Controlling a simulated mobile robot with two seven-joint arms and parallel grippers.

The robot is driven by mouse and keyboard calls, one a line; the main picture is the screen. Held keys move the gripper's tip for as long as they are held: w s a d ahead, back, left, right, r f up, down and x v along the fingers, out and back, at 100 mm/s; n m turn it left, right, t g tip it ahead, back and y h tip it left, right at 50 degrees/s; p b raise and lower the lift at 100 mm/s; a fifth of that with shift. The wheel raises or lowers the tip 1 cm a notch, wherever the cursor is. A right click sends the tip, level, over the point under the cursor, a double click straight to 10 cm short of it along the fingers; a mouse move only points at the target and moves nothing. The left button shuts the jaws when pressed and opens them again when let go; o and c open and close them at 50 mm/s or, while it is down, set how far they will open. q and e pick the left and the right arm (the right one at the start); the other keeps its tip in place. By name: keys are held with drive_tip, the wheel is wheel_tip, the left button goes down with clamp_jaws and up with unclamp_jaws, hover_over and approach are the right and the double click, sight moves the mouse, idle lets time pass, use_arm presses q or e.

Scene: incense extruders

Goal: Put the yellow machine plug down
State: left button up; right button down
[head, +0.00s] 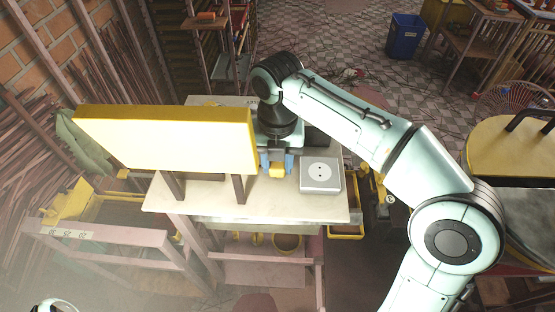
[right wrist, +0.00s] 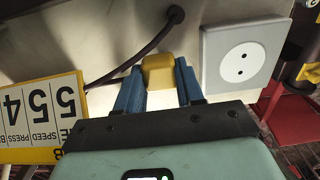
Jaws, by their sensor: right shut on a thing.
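The yellow machine plug (head: 277,171) is between the blue fingers of my right gripper (head: 276,163), over the pale tabletop left of the socket. In the right wrist view the plug (right wrist: 158,72) sits between the two fingertips of the gripper (right wrist: 160,80), which is shut on it. I cannot tell whether the plug touches the tabletop. A dark cord (right wrist: 140,54) runs from beside the plug to a round fitting on the table. The grey socket box (head: 320,175) has a round white face with two holes; it also shows in the right wrist view (right wrist: 212,50).
A large yellow-edged panel (head: 165,138) stands on posts at the table's left; its numbered face (right wrist: 45,118) is close to my right gripper in the wrist view. The pale tabletop (head: 260,206) is bare in front. Yellow bins (head: 345,231) sit below its edge.

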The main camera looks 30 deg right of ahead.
sight(278, 164)
drive_tip(key=shift+f, duration=0.45)
drive_tip(key=c, duration=0.7)
unclamp_jaws()
use_arm(q)
drive_tip(key=shift+s+f, duration=0.1)
drive_tip(key=shift+f, duration=0.1)
drive_tip(key=w+r+p, duration=0.3)
drive_tip(key=r+p, duration=0.1)
drive_tip(key=r, duration=0.1)
drive_tip(key=shift+r, duration=0.25)
use_arm(e)
wheel_tip(278, 164, up, 13)
use_arm(q)
drive_tip(key=shift+s, duration=0.1)
